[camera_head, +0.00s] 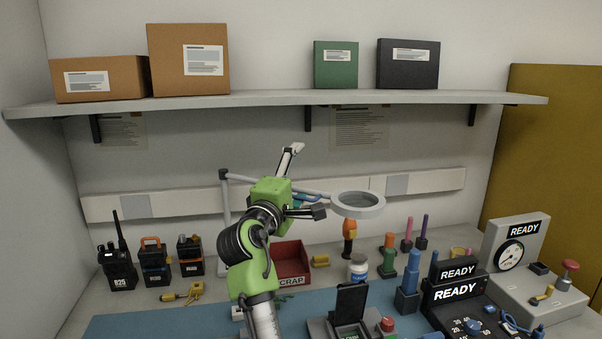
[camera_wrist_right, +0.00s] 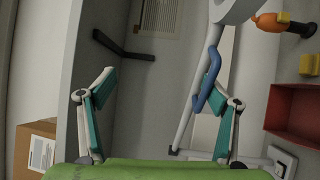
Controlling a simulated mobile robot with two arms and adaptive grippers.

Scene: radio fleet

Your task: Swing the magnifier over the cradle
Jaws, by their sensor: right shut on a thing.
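The magnifier has a pale ring lens (camera_head: 357,205) on a grey arm that runs from a post (camera_head: 225,215) at the back of the bench. A blue handle (camera_head: 308,198) sits on that arm; in the wrist view the blue handle (camera_wrist_right: 207,88) lies between my fingers, close to the right-hand one. My right gripper (camera_head: 308,181) is at the handle and shut on it. The lens hangs behind what looks like the cradle (camera_head: 348,318), which has a raised dark lid and is partly cut off by the lower edge. My left gripper is not in view.
A red scrap bin (camera_head: 291,258) stands behind my right arm. Several radios, one a black radio (camera_head: 118,268), stand at left. READY panels (camera_head: 457,291) and a gauge box (camera_head: 512,250) fill the right.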

